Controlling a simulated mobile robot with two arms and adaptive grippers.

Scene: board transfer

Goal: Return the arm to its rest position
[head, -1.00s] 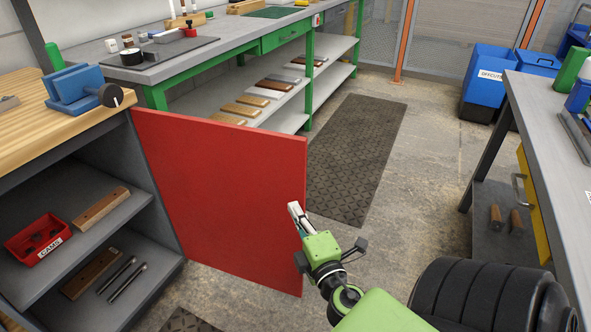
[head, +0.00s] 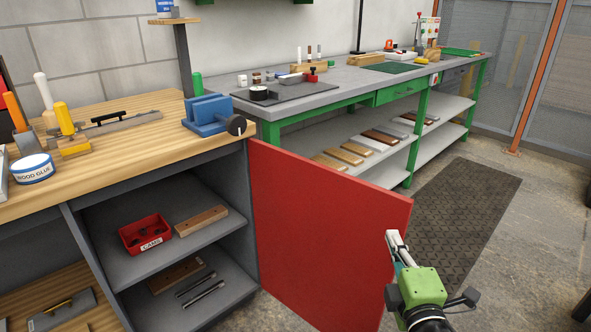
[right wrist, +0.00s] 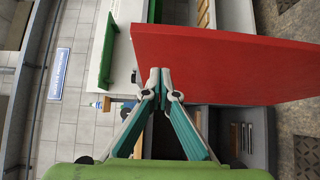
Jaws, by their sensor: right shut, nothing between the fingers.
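My right gripper (head: 392,240) is at the lower right of the head view, beside the outer edge of the open red cabinet door (head: 320,225). In the right wrist view its fingertips (right wrist: 160,77) are together with nothing between them. The red door panel (right wrist: 230,62) shows just beyond the tips there; I cannot tell whether they touch it. The door stands swung out from the grey cabinet (head: 252,225) under the wooden bench. My left gripper is not in view.
The wooden workbench (head: 110,155) holds a blue vise (head: 210,115) and a glue tub (head: 34,170). A red bin (head: 145,234) sits on the cabinet shelf. A green-framed bench (head: 340,95) stands behind the door. Floor around the dark mat (head: 460,220) is clear.

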